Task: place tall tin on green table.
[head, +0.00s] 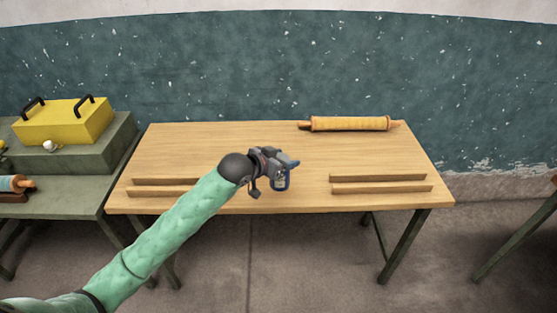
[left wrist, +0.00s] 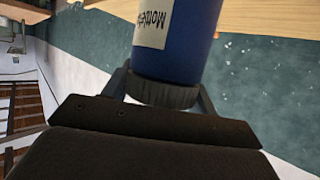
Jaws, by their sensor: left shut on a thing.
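My left gripper (head: 279,172) is shut on a blue container (head: 281,183), held above the front middle of the wooden table. In the left wrist view the blue container (left wrist: 180,40) is a cylinder with a white printed label and a dark ribbed cap between the fingers. It looks like a capped bottle; I cannot tell whether it is the tall tin, and no other tin shows clearly. A green table (head: 75,193) stands at the left, partly cut off by the picture edge. My right gripper is not in view.
The wooden table (head: 230,142) holds a rolling pin (head: 350,123) at the back right and low wooden rails at both front sides. A yellow box (head: 62,122) with black handles sits on a raised green block on the green table.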

